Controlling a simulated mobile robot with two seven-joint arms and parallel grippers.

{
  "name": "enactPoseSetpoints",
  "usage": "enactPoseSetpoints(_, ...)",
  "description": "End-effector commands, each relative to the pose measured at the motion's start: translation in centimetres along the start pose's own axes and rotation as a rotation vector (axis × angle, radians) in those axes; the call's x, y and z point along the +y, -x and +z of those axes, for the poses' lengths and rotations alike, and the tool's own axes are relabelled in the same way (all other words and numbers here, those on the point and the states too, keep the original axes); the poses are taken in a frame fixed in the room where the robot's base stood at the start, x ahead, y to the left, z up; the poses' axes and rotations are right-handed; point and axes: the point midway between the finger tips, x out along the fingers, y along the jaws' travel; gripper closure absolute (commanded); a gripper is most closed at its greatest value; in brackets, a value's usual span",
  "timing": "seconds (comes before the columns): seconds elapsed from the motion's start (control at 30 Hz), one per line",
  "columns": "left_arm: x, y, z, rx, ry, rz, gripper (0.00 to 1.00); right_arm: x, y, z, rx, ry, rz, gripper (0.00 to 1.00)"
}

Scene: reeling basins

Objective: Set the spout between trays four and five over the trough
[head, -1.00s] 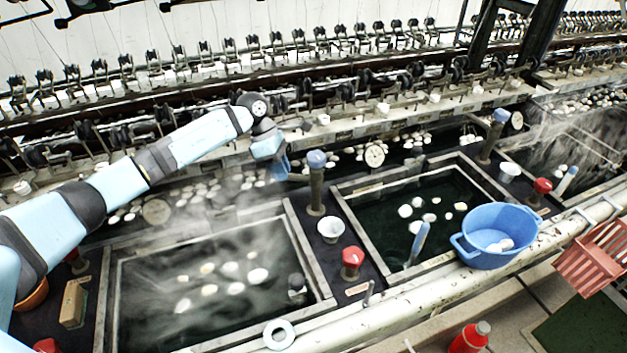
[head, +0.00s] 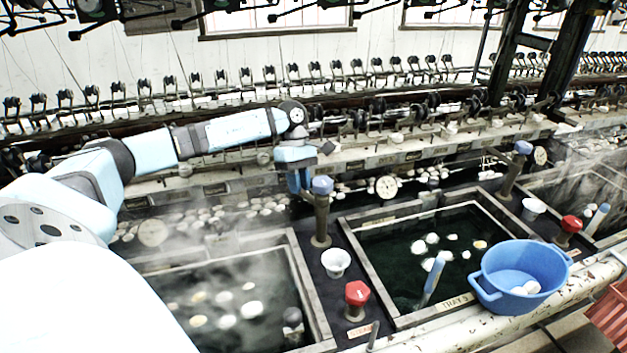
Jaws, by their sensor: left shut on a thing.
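The spout (head: 321,215) is an upright dark brass post with a blue cap. It stands on the dark strip between the left tray (head: 312,300) and the middle tray (head: 345,245), whose front label looks like "TRAY 3", though the digit is hard to read. My left gripper (head: 302,186) is shut at the spout's top, just left of the blue cap; its fingertips are hard to make out. The trough (head: 265,222) is the long dark channel of water with white cocoons behind the trays. My right gripper is not in view.
A red knob (head: 357,295) and a white cup (head: 336,262) stand in front of the spout. A blue basin (head: 515,275) sits on the front rail at right. Another blue-capped spout (head: 518,165) stands farther right. Steam blurs the left tray. The reeling machinery runs along the back.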

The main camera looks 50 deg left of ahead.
Motion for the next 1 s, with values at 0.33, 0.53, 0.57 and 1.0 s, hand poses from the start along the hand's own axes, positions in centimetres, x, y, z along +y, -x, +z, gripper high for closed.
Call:
enactPoseSetpoints(0.33, -0.3, 0.1, -0.3, 0.000, -0.006, -0.001, 1.00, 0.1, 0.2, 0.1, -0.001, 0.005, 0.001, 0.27)
enactPoseSetpoints(0.53, -0.3, 0.1, -0.3, 0.000, -0.006, -0.002, 0.67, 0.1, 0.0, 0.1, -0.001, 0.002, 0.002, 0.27)
enactPoseSetpoints(0.57, -0.3, 0.1, -0.3, 0.000, -0.006, -0.002, 0.60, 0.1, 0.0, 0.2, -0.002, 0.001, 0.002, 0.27)
enactPoseSetpoints(1.0, -0.5, 1.1, 0.1, 0.001, -0.007, 0.000, 0.56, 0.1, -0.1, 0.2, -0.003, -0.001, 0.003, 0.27)
